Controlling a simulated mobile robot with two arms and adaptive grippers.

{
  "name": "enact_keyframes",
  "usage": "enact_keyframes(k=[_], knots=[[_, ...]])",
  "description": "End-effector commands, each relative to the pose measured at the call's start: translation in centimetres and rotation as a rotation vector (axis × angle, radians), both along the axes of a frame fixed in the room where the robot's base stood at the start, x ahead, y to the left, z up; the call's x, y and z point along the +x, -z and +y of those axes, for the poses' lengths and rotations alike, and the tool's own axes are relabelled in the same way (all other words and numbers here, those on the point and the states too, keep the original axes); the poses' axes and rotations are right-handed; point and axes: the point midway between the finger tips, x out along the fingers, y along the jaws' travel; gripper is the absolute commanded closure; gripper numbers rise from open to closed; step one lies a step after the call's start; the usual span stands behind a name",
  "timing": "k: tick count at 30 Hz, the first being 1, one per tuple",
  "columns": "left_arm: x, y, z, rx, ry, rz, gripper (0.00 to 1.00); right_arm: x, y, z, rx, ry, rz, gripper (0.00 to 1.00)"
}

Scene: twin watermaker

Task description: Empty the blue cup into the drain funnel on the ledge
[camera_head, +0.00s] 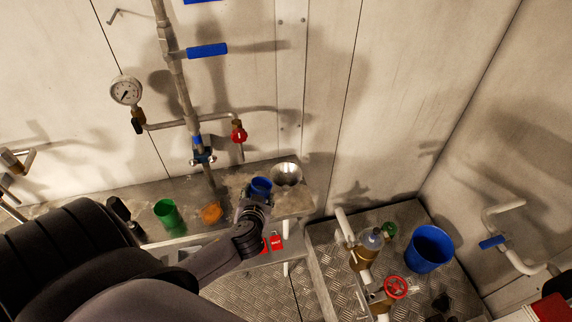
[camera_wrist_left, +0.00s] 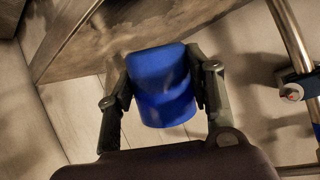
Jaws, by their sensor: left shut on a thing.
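The blue cup (camera_head: 261,186) is at the ledge (camera_head: 300,203), just left of the metal drain funnel (camera_head: 286,174). My left gripper (camera_head: 256,201) is shut on the cup from the near side, and the cup's open top shows above the fingers. In the left wrist view the blue cup (camera_wrist_left: 161,88) sits between the two dark fingers of my left gripper (camera_wrist_left: 163,82). I cannot tell whether the cup touches the ledge or what is inside it. My right gripper is not in view.
A green cup (camera_head: 167,213) and an orange cup (camera_head: 211,213) stand on the ledge to the left. A pipe with a red valve (camera_head: 239,134) hangs above. A blue bucket (camera_head: 429,249) and a red handwheel (camera_head: 397,288) are at the lower right.

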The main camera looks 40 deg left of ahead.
Motion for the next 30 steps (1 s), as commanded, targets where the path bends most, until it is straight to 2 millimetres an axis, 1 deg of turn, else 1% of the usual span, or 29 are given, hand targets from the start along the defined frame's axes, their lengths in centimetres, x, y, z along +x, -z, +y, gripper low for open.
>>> enact_keyframes(k=[1,3,10,13,19,22,26,30], knots=[[0.3,-1.0,0.0,0.009,0.001,0.023,0.82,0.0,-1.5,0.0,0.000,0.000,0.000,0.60],[0.6,-2.5,-0.1,0.017,0.001,0.054,0.82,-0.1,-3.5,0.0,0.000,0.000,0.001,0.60],[1.5,-5.3,-0.3,0.048,0.000,0.165,0.82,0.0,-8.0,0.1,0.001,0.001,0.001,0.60],[2.0,-5.5,-0.5,0.059,0.000,0.214,0.82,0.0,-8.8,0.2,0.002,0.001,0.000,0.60],[2.9,-7.1,-0.7,0.086,0.000,0.310,0.82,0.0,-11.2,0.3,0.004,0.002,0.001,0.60],[3.0,-6.0,-0.8,0.098,0.001,0.361,0.82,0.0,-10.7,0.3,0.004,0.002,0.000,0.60],[3.1,-5.8,-0.8,0.114,0.000,0.420,0.82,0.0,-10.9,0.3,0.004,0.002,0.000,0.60],[3.1,-5.6,-0.8,0.120,0.000,0.442,0.82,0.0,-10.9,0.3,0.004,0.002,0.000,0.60]])
